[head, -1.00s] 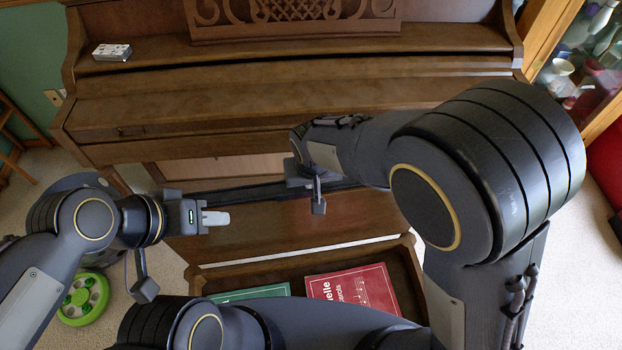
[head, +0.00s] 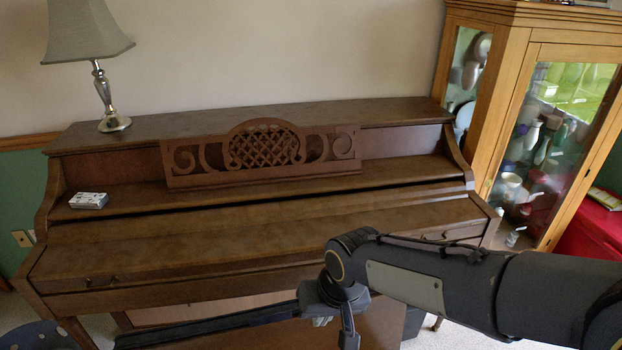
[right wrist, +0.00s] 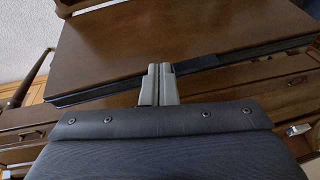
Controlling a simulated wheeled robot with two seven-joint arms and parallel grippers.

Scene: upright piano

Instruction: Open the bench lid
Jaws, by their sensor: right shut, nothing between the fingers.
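The bench lid (head: 250,338) stands raised in front of the piano. Only its upper part, with a black strip along the edge, shows at the bottom of the head view. In the right wrist view the lid (right wrist: 180,40) is a broad brown panel. My right gripper (head: 321,321) is by the lid's upper edge, shut and empty. In the right wrist view its fingers (right wrist: 158,70) are together and overlap the black edge; I cannot tell whether they touch it. The bench box is out of view, and so is my left gripper.
The upright piano (head: 200,250) stands close behind the lid. It carries a small white box (head: 88,200) and a lamp (head: 100,70). A glass-fronted wooden cabinet (head: 535,130) stands at the right, with a red thing (head: 595,225) beside it.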

